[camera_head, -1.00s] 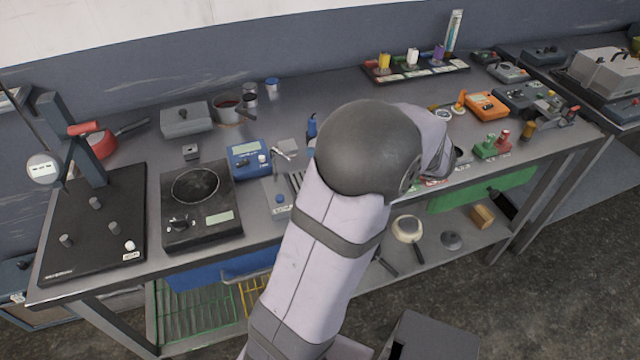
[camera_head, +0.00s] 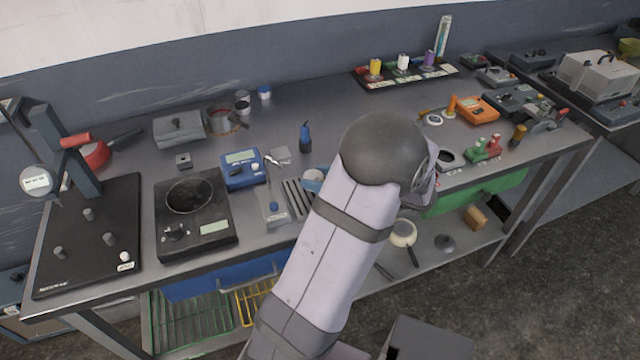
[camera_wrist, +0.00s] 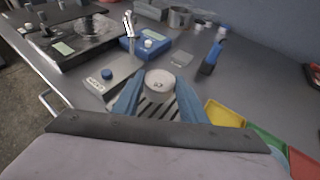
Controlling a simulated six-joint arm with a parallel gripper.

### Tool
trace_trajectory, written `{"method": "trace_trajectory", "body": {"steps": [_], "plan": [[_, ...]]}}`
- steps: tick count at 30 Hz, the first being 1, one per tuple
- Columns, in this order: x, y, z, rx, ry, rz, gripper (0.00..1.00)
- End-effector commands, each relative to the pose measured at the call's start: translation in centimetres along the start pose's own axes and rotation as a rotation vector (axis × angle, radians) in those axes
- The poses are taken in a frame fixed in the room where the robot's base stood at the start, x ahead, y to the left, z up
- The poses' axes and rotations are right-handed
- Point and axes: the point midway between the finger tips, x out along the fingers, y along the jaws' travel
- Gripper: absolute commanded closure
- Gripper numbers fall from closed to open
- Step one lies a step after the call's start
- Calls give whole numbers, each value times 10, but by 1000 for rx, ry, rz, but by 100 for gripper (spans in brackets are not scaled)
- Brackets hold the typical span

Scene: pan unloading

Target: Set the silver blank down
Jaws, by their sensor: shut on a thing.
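The silver blank (camera_wrist: 160,84) is a short round pale-metal piece with a dark mark on its top face. In the wrist view it sits between the two blue fingers of my gripper (camera_wrist: 158,93), which is shut on it. Below and around it is a dark-slotted metal plate (camera_wrist: 150,110). In the head view the plate (camera_head: 297,197) lies just left of my gripper (camera_head: 313,184), and the blank (camera_head: 311,174) shows small beside my arm. I cannot tell whether the blank touches the plate.
A grey box with a blue knob (camera_wrist: 107,76) stands left of the plate, with a blue meter (camera_head: 241,168) behind it. A blue-handled tool (camera_wrist: 211,56) stands behind right. Yellow (camera_wrist: 223,114) and green bins lie to the right.

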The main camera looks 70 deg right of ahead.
Motion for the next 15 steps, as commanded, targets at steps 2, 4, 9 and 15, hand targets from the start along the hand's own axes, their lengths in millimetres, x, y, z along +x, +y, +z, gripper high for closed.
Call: {"method": "trace_trajectory", "body": {"steps": [2,4,9,15], "plan": [[4,0,-10,5,-1,2,88],[7,0,-16,4,-1,2,88],[10,0,-23,0,-2,0,88],[10,0,-23,0,-1,0,88]]}}
